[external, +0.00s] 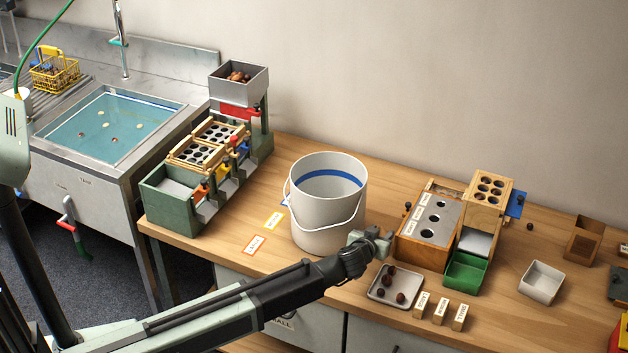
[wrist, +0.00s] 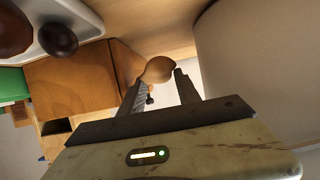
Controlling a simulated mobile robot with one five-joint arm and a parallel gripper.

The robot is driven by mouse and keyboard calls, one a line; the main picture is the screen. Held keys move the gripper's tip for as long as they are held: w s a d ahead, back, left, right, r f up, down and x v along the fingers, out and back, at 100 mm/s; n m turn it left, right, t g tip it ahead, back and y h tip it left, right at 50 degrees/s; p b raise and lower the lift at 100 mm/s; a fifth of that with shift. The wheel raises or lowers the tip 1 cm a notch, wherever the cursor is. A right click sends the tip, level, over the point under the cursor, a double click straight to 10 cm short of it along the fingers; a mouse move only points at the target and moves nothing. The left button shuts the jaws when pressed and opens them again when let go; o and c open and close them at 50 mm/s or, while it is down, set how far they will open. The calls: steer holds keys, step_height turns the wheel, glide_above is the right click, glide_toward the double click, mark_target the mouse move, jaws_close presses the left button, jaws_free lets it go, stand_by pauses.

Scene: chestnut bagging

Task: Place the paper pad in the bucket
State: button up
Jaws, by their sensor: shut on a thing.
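The bucket (external: 322,220) is white with a blue band inside and a wire handle, and stands upright on the bench. In the wrist view its pale curved wall (wrist: 260,60) fills the right side. My gripper (external: 378,240) is low at the bucket's right side, outside it, between it and the wooden block. In the wrist view a small tan rounded piece, which I take as the paper pad (wrist: 158,69), sits between the fingertips (wrist: 160,78); my gripper is shut on it. The pad cannot be made out in the external view.
A tray of chestnuts (external: 378,294) lies just in front of my gripper. A wooden block with holes (external: 420,245) and a green bin (external: 465,275) stand to the right. Small labelled blocks (external: 440,311) stand in front. Sorting racks (external: 165,205) and a sink (external: 90,120) are left.

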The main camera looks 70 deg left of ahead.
step_height(320, 180, down, 4)
steer(key=b, duration=0.3)
steer(key=shift+r, duration=0.25)
steer(key=shift+f, duration=0.1)
steer(key=o, duration=1)
steer(key=shift+s+d+r+p, duration=0.15)
steer(key=shift+r+p, duration=0.15)
steer(key=shift+p, duration=0.1)
steer(key=p+v, duration=0.4)
steer(key=v, duration=0.6)
steer(key=shift+s+d+r, duration=0.2)
steer(key=shift+s+d, duration=0.25)
steer(key=shift+d, duration=0.05)
